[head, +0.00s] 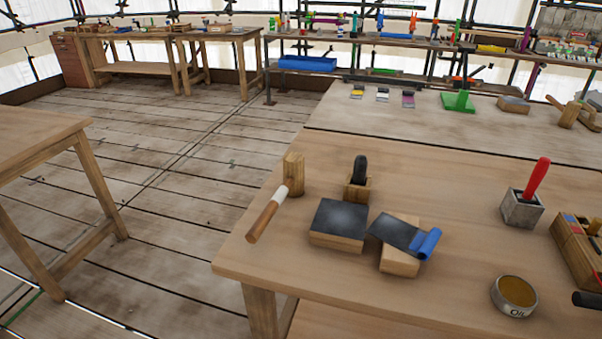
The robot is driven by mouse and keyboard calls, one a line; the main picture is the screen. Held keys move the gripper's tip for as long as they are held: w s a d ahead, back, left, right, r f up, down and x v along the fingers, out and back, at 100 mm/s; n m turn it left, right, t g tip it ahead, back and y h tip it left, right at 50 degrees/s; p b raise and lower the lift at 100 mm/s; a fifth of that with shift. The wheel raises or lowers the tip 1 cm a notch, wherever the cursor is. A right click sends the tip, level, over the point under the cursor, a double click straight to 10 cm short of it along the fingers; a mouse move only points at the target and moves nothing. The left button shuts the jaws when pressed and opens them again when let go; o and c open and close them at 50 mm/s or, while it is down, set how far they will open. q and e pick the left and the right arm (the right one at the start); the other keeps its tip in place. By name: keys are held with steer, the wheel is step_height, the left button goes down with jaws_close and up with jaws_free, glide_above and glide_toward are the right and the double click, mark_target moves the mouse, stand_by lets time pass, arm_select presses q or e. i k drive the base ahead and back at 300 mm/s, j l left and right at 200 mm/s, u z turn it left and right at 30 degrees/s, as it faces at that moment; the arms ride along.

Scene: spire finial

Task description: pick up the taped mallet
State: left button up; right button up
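A mallet lies near the left edge of the near workbench (370,300). Its light wooden block head (293,174) is at the back. A brown handle (263,221) runs from it towards the front left, with a white wrapped band (279,194) at the end nearest the head. The band looks like tape. Nothing covers the mallet. Neither of my grippers is in view.
Right of the mallet are a dark-handled tool in a wooden block (357,179), a dark-topped block (338,222) and a block with a blue roll (425,244). A red-handled tool in a grey holder (522,207) and an oil tin (514,296) stand further right.

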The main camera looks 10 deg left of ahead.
mark_target(292, 186)
steer(key=i+j+z, duration=0.2)
steer(key=j+z, duration=0.25)
steer(key=j, duration=0.25)
steer(key=j+z, duration=0.5)
steer(key=j, duration=0.2)
steer(key=j+z, duration=0.45)
steer(key=j, duration=0.35)
steer(key=k+j+z, duration=0.15)
steer(key=j+z, duration=0.35)
steer(key=j, duration=0.2)
